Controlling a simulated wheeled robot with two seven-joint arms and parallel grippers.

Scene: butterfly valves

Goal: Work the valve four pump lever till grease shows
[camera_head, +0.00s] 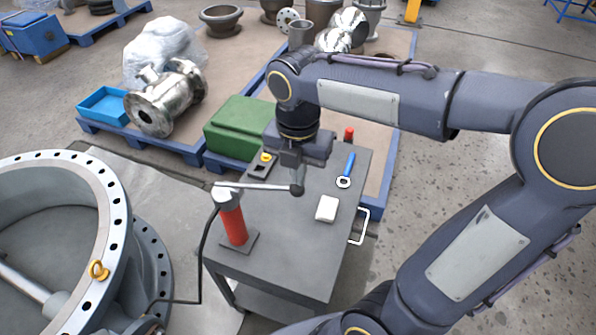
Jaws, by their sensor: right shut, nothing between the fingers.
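The grease pump (232,220) is a red upright cylinder on a dark base plate at the left front of the grey cart top. Its lever (262,187) runs to the right from the pump head and ends in a dark knob. My right gripper (291,167) points down just above the knob end of the lever, shut and empty. I cannot tell whether its fingertips touch the lever. A large grey flanged valve (88,200) with a yellow eyebolt stands at lower left. A black hose goes from the pump down towards it. I cannot make out any grease. My left gripper is out of view.
On the cart (290,255) lie a white block (326,208), a blue-handled wrench (348,166) and a dark box with a yellow button (264,163). Behind are a green case (238,126), a blue tray (104,104) and a metal valve body (166,98) on pallets.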

